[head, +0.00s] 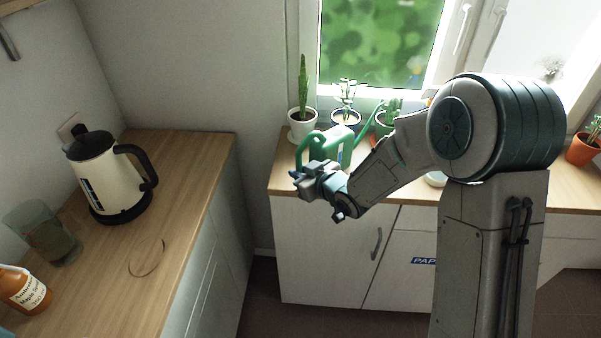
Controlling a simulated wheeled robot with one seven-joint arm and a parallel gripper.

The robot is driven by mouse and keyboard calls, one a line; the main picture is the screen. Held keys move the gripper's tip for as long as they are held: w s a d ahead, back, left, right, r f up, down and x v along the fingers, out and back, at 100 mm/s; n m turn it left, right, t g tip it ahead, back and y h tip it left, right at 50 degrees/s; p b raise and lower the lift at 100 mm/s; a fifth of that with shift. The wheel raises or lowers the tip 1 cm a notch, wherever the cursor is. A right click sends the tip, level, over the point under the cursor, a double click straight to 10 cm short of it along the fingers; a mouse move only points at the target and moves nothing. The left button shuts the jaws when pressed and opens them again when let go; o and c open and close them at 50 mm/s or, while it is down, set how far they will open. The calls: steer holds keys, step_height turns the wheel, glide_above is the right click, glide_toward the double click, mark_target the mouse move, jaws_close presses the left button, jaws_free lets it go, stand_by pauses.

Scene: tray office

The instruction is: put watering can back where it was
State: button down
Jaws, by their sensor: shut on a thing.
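The green watering can (342,146) is in the middle of the head view, by the window-side counter (283,182). Its curved handle is at its left and its thin spout points up to the right. My gripper (306,177) is at the near left side of the can, shut on it. The fingers and the can's lower part are partly hidden by my wrist, so I cannot tell whether the can touches the counter.
Potted plants stand behind the can, including a snake plant in a white pot (301,122). A terracotta pot (582,149) is at far right. The left counter (190,190) holds a kettle (105,172), a glass (47,238) and a syrup bottle (25,290).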

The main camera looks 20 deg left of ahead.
steer(key=shift+f, duration=0.1)
steer(key=shift+f+b, duration=0.25)
steer(key=shift+b, duration=0.05)
steer(key=c, duration=1.4)
jaws_free()
steer(key=shift+o, duration=0.2)
steer(key=shift+s, duration=0.1)
steer(key=shift+r, duration=0.1)
steer(key=shift+d+r+p, duration=0.1)
steer(key=shift+r+p, duration=0.05)
steer(key=shift+p, duration=0.2)
steer(key=b+v, duration=0.1)
steer(key=v, duration=1.1)
